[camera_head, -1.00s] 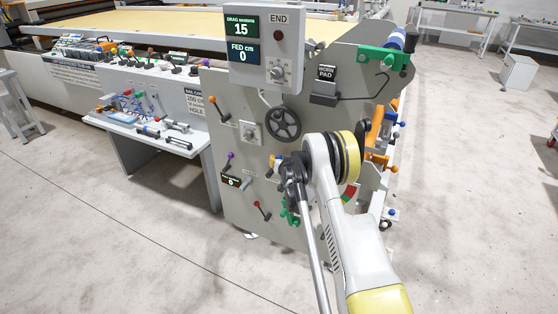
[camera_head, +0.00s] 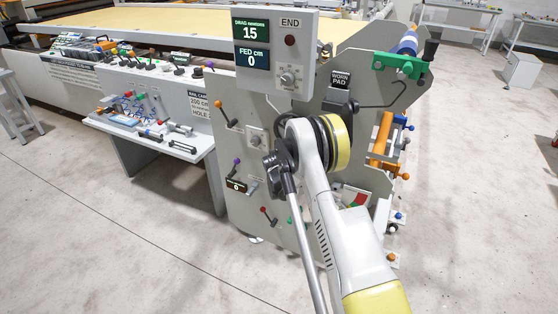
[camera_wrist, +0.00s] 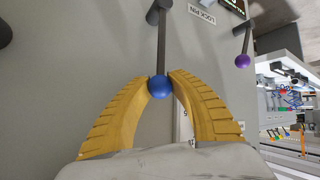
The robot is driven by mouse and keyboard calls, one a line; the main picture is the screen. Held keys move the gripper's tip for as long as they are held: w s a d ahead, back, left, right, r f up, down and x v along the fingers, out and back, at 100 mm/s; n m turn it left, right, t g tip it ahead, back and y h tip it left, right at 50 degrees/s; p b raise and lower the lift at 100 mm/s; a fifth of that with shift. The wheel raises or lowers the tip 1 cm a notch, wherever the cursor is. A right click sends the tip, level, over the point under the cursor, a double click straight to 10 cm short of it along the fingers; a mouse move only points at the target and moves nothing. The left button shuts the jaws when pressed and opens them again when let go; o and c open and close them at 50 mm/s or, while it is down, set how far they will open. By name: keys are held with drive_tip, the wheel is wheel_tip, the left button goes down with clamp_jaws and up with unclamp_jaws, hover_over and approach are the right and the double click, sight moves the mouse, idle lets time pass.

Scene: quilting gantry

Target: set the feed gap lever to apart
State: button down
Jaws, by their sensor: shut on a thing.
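A lever with a dark shaft (camera_wrist: 161,48) and a blue ball knob (camera_wrist: 160,87) stands out from the grey panel in the wrist view. My gripper (camera_wrist: 161,79) has its two yellow fingers on either side of the blue knob, shut on it. No label naming this lever is legible, so I cannot tell from lettering that it is the feed gap lever. In the head view my dark gripper body (camera_head: 275,175) is in front of the machine's side panel (camera_head: 228,115), and it hides the blue knob and the fingertips.
A purple-knobbed lever (camera_wrist: 242,61) is close by on the right in the wrist view, near a LOCK PIN label (camera_wrist: 202,15). In the head view, an orange-knobbed lever (camera_head: 218,103) and a red-knobbed lever (camera_head: 264,210) flank my gripper. A control box (camera_head: 275,55) overhangs above.

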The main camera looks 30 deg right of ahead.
drive_tip(key=shift+w+a+f+n+g+h, duration=0.2)
drive_tip(key=shift+w+a+n+g+h, duration=0.55)
drive_tip(key=shift+w+a+g, duration=0.55)
drive_tip(key=shift+w+d, duration=0.1)
drive_tip(key=shift+w, duration=0.05)
drive_tip(key=c, duration=1.4)
unclamp_jaws()
